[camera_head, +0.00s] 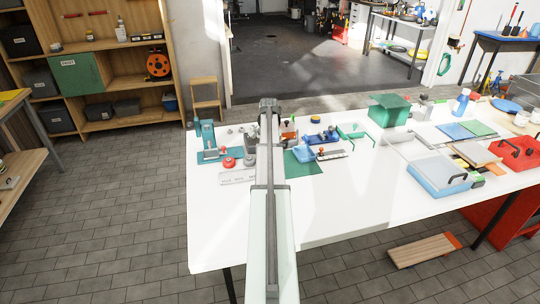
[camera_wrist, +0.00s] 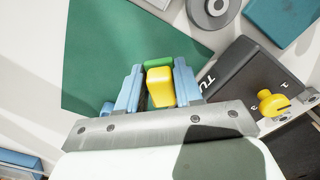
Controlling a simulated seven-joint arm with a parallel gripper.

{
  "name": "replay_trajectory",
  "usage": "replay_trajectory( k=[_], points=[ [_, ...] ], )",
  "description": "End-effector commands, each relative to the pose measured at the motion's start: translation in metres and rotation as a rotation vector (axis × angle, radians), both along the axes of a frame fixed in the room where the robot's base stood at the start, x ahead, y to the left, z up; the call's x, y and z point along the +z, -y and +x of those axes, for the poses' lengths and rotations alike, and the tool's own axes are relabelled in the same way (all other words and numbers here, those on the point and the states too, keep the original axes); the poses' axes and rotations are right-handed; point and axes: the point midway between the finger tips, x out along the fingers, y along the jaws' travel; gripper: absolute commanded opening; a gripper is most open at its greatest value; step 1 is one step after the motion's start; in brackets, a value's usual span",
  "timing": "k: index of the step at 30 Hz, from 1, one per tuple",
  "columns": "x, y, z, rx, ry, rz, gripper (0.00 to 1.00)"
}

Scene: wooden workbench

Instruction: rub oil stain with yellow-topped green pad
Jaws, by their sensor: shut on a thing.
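My gripper (camera_wrist: 158,78) shows in the wrist view with its light blue fingers shut on the yellow-topped green pad (camera_wrist: 160,90). The yellow top faces the camera and a strip of green shows at its far edge. The pad is over or near the edge of a dark green mat (camera_wrist: 105,55); I cannot tell whether it touches anything. I cannot make out an oil stain in either view.
A dark block with a yellow knob (camera_wrist: 272,102) lies right of the gripper, close to the fingers. A grey ring (camera_wrist: 212,10) is beyond it. In the head view a teal fixture (camera_head: 207,140) stands left and a blue case (camera_head: 437,176) right. Bare bench lies in front.

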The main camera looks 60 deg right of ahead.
Motion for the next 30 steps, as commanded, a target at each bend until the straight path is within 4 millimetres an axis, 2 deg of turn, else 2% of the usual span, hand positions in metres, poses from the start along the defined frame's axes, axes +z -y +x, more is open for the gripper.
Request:
replay_trajectory(
  k=[14,26,30],
  points=[
    [0.041,0.001,0.0,0.0,0.001,-0.001,0.07],
    [0.044,-0.001,0.0,0.002,0.0,-0.001,0.07],
    [0.044,-0.011,0.01,0.028,0.0,-0.001,0.07]
  ],
)
